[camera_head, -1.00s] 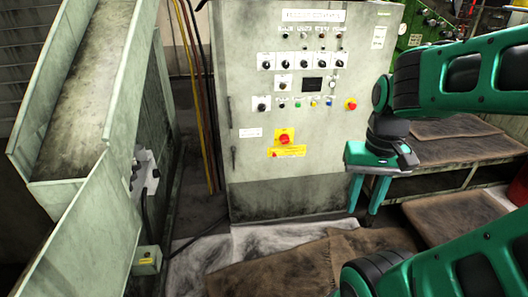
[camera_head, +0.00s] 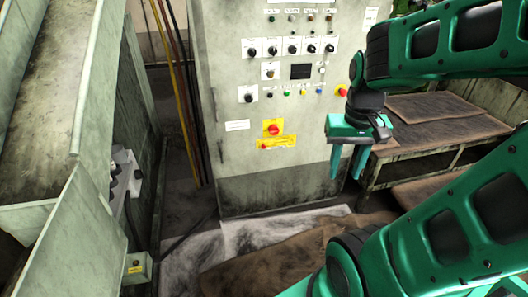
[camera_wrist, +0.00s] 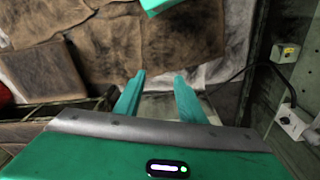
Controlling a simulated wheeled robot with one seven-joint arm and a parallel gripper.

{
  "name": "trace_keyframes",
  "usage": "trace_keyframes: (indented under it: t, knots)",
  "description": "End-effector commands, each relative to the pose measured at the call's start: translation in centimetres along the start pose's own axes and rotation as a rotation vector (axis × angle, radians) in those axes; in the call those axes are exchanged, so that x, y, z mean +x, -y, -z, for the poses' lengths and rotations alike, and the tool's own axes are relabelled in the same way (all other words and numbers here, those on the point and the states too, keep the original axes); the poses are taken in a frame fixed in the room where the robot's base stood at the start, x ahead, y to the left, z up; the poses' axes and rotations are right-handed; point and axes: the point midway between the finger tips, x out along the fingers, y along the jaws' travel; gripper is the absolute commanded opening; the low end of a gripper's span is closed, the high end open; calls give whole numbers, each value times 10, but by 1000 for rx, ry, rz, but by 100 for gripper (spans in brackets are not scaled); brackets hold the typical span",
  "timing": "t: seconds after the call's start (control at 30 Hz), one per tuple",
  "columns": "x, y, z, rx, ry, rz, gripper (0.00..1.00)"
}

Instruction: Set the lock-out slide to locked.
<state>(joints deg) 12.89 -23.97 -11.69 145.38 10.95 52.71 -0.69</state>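The grey control cabinet (camera_head: 255,190) stands in the middle of the head view. On its front is a yellow plate with a red round knob (camera_head: 272,128). Just below it is a yellow strip (camera_head: 277,142) with a small red piece at its left end. This may be the lock-out slide, but its position is too small to read. My gripper (camera_head: 348,176) hangs with its fingers down, right of the yellow strip in the picture and apart from it. It is open and empty. The wrist view shows the two parted fingers (camera_wrist: 159,77) above the floor.
Buttons and selector knobs (camera_head: 292,46) fill the cabinet's upper front. A large chute (camera_head: 45,110) and a machine side with a small yellow-labelled box (camera_head: 136,267) stand at left. A workbench (camera_head: 430,135) is at right. Brown mats (camera_head: 270,262) cover the floor before the cabinet.

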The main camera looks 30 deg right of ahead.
Motion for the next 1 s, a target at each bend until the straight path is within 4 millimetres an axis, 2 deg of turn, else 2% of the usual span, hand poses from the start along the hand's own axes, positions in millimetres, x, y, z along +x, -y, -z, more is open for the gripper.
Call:
trace_keyframes:
  t: [0.3, 0.6, 0.8, 1.0]
  knots:
    - [43, 16, 151, -18, -263, -86, 36]
    - [98, 44, 279, -68, -522, -115, 36]
    - [141, 70, 347, -110, -691, -102, 36]
    - [190, 100, 397, -150, -857, -63, 36]
